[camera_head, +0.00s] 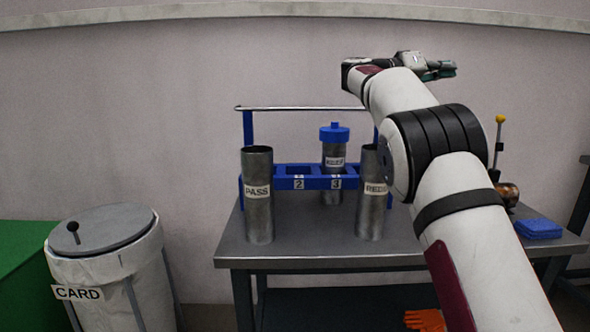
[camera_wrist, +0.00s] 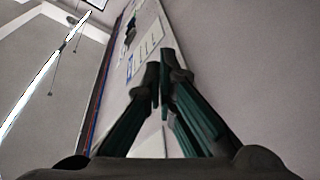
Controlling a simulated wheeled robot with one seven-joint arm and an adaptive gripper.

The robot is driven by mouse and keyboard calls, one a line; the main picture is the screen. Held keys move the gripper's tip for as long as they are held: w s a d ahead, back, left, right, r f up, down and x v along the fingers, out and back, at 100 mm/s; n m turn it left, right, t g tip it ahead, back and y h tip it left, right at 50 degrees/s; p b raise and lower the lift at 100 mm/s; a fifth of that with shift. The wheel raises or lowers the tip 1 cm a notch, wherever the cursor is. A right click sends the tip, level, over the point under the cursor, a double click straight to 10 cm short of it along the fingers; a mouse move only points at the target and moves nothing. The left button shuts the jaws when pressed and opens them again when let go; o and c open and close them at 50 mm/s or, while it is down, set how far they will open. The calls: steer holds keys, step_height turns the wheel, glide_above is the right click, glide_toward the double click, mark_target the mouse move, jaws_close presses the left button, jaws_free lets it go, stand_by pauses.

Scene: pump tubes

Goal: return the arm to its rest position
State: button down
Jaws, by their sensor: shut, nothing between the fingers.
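My arm rises from the lower right in the head view and bends at its dark elbow joint. My gripper (camera_head: 440,70) is held high above the table's right part, against the wall, pointing right. In the wrist view its green-black fingers (camera_wrist: 162,88) are shut with nothing between them. Below, a capped metal tube (camera_head: 334,162) with a blue lid stands in the blue rack (camera_head: 298,176) near the number 3. My gripper is well apart from the tube and the rack.
A PASS cylinder (camera_head: 258,210) and a REDO cylinder (camera_head: 371,205) stand on the metal table (camera_head: 310,252). A lidded CARD bin (camera_head: 110,265) is at left. A yellow-knobbed lever (camera_head: 499,135) and blue cloths (camera_head: 538,229) are at right. The air around my gripper is clear.

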steer(key=s+f+n+g+y, duration=0.15)
steer(key=s+f+y, duration=0.35)
steer(key=s, duration=0.7)
steer(key=s+f+n+y, duration=0.2)
steer(key=s+f+y, duration=0.2)
steer(key=s, duration=0.7)
steer(key=s+a+f+n+g+y, duration=0.1)
steer(key=s+a+f+y, duration=0.2)
steer(key=s+a+f, duration=0.65)
steer(key=s+a+f+n+y, duration=0.25)
steer(key=s+f, duration=0.25)
steer(key=s, duration=0.9)
steer(key=s+a+f+n+g+y, duration=0.1)
steer(key=s+a+f+y, duration=0.3)
steer(key=s+a+f, duration=0.6)
steer(key=s+d+r+t+p, duration=0.1)
steer(key=r+t+p, duration=0.1)
steer(key=r+p, duration=1.4)
steer(key=s+d+r+t+p, duration=0.1)
steer(key=d+r+t+p, duration=0.1)
steer(key=r+p, duration=1.4)
step_height(320, 180, up, 4)
steer(key=shift+s+d+f, duration=0.1)
steer(key=shift+s+d, duration=0.05)
